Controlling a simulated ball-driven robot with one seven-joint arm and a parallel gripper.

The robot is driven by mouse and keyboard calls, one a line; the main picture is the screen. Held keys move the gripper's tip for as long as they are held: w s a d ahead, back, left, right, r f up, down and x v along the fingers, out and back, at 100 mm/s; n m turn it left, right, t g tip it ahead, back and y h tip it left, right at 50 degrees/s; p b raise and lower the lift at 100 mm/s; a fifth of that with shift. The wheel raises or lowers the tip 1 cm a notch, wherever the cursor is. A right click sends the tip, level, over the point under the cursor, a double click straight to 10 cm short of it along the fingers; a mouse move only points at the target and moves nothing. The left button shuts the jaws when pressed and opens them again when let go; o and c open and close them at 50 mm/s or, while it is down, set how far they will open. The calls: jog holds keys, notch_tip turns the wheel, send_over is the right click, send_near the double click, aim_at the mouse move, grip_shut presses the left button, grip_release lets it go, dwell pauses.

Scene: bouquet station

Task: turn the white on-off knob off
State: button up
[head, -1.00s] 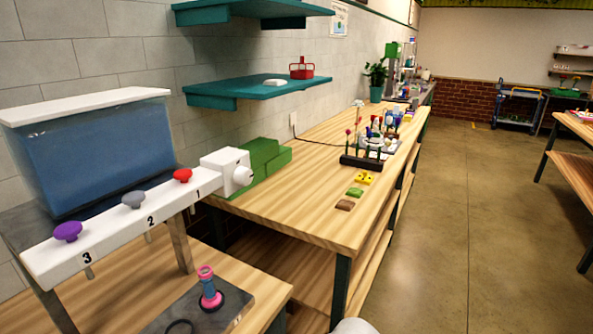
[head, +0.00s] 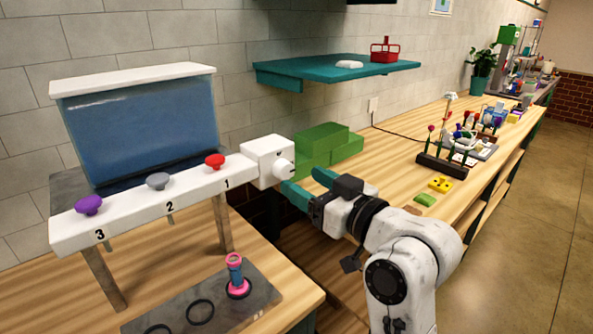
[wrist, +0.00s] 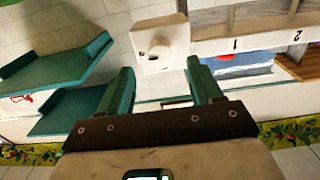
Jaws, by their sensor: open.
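The white knob (head: 284,168) sits on the face of a white box (head: 262,150) at the right end of the white rail. In the wrist view the knob (wrist: 160,48) faces me, in line with the gap between my fingers, with a small dark mark on it. My gripper (head: 306,183) is open and empty, its teal fingers pointing at the knob. In the wrist view my gripper (wrist: 160,67) has one finger on each side, and the knob appears just beyond the tips. I cannot tell whether a finger touches it.
The rail (head: 130,210) carries red (head: 215,160), grey (head: 158,180) and purple (head: 89,204) knobs under a water tank (head: 145,125). Green blocks (head: 322,145) stand behind my gripper. A teal shelf (head: 335,70) hangs above.

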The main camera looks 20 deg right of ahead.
aim_at(288, 173)
jog(key=shift+p+x, duration=0.3)
jog(key=shift+x, duration=1.8)
jog(key=c, duration=1.1)
